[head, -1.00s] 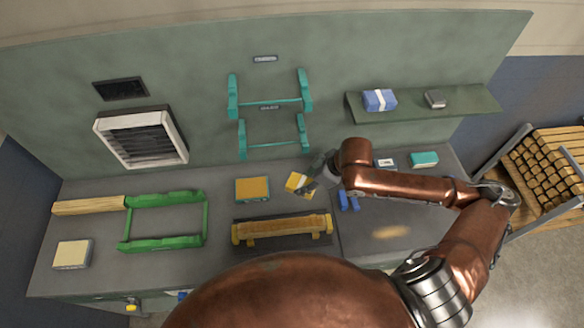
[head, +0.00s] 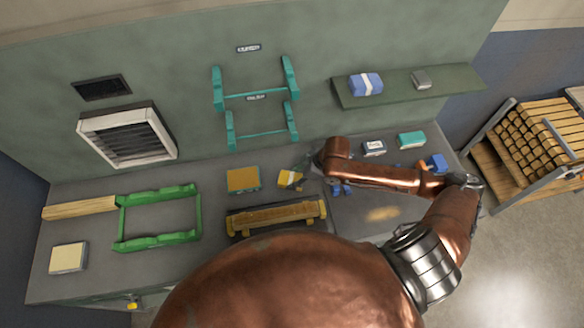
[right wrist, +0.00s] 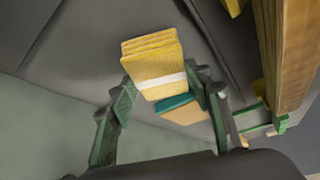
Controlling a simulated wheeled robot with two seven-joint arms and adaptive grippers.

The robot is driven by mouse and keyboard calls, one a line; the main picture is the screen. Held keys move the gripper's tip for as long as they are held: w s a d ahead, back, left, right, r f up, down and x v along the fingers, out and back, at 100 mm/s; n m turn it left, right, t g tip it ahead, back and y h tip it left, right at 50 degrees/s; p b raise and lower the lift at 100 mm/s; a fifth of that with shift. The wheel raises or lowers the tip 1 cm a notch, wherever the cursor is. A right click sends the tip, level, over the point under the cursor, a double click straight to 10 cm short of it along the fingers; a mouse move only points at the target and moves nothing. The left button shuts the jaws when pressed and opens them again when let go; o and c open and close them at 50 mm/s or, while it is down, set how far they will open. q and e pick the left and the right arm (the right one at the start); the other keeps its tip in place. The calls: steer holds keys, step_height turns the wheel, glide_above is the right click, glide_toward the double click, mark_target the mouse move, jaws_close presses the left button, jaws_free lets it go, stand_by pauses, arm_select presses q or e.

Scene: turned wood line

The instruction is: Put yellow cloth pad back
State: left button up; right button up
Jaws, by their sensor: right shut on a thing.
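The yellow cloth pad (right wrist: 153,62) is a folded stack with a white band. My right gripper (right wrist: 164,88) is shut on it, with a green-lined finger on each side. In the head view the pad (head: 289,178) is just right of an orange-topped block (head: 243,180), by the tip of my right gripper (head: 303,172). I cannot tell whether the pad touches the bench. In the right wrist view a tan block with a teal edge (right wrist: 185,109) is partly hidden behind the pad. My left gripper is not in view.
A teal box (head: 411,139) and blue items are at right. A wall shelf (head: 408,92) hangs above.

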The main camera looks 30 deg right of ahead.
steer(key=shift+w+d, duration=0.15)
steer(key=shift+w, duration=0.65)
steer(key=w, duration=0.3)
steer(key=shift+w+d+r+p, duration=0.1)
steer(key=shift+w+d+p, duration=0.05)
steer(key=shift+d+p, duration=0.2)
steer(key=shift+f, duration=0.75)
steer(key=shift+s, duration=0.2)
steer(key=o, duration=1.1)
